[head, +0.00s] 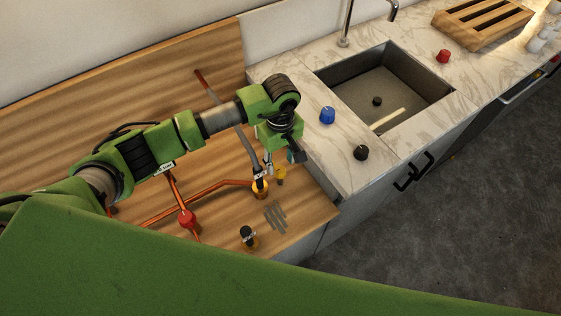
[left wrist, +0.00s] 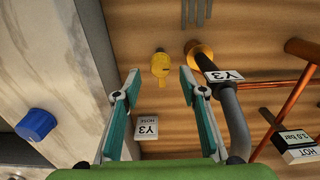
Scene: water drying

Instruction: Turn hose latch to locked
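The hose latch looks to be a small yellow knob on the wooden panel, seen in the head view (head: 280,177) and in the left wrist view (left wrist: 160,65). Beside it, a grey hose (left wrist: 235,120) ends in a brass collar (left wrist: 194,50) tagged Y3; the collar also shows in the head view (head: 260,188). A "Y3 HOSE" label (left wrist: 147,127) is on the panel. My left gripper (left wrist: 158,84) is open and empty, its fingertips on either side of the line toward the yellow knob, apparently short of it. It also shows in the head view (head: 281,159). My right gripper is not in view.
Copper pipes (head: 215,187) with a red valve (head: 187,218) run on the left. A black-capped fitting (head: 248,236) stands in front. The marble counter (head: 300,105) on the right holds a blue knob (head: 327,115), a black knob (head: 361,153) and a sink (head: 375,90).

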